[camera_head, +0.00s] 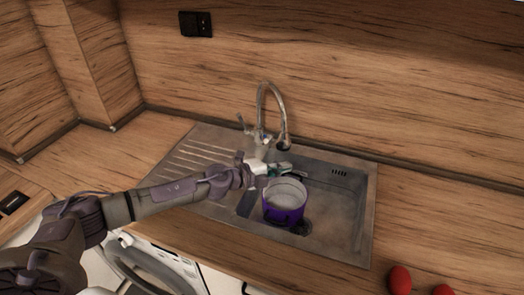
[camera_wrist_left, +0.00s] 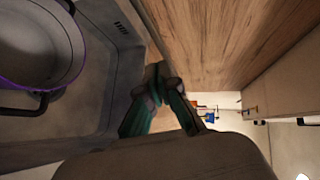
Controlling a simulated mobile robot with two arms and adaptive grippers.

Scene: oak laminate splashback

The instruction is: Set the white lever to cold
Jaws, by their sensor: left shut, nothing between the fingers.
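The metal tap (camera_head: 270,98) with a tall curved spout stands behind the sink. A small pale lever (camera_head: 241,119) sticks up at the left of its base; I cannot tell its exact setting. My left gripper (camera_head: 284,169) is in front of the tap's base, over the sink's edge near the basin, below and to the right of the lever. It looks apart from the lever. In the left wrist view the gripper's dark green fingers (camera_wrist_left: 165,84) meet, with nothing between them. The tap is not visible there. My right gripper is out of view.
A purple pot (camera_head: 284,204) stands in the sink basin (camera_head: 341,215), close under my left gripper. Its rim also shows in the left wrist view (camera_wrist_left: 78,72). Two red round things (camera_head: 400,279) lie on the counter at the right. A black socket (camera_head: 196,24) is on the wall.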

